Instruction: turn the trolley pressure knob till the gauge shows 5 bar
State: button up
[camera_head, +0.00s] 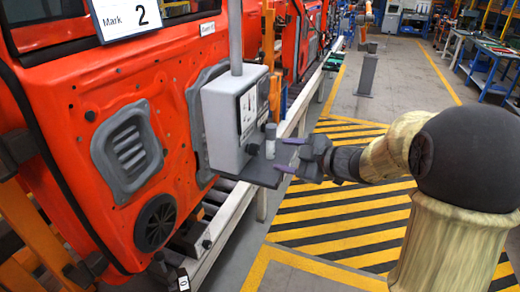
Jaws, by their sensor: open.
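A light grey box (222,130) stands on a dark shelf (263,173) in front of an orange car door. Its right face carries a gauge (247,107) with a white dial, seen at a steep angle; the reading is too small to make out. A small dark knob-like part (252,149) sits low on that face, partly hidden. A grey cylinder with a dark top (268,145) stands in front of it. My gripper (289,155) points left at the cylinder, its two purple fingers apart with nothing visible between them. The fingertips are close to the cylinder; contact cannot be told.
The orange door (95,120) fills the left, with a "Mark 2" sign (127,15) above. A grey pole (236,40) rises from the box. Yellow-black floor stripes (330,215) lie clear below my arm. A grey post (366,75) and blue workbenches (488,65) stand farther back.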

aim_at(257, 151)
jog(key=p+x, duration=0.1)
jog(key=x, duration=0.8)
jog(key=shift+w+a+f+p, duration=0.1)
jog(key=shift+w+a+p, duration=0.2)
jog(key=c, duration=1)
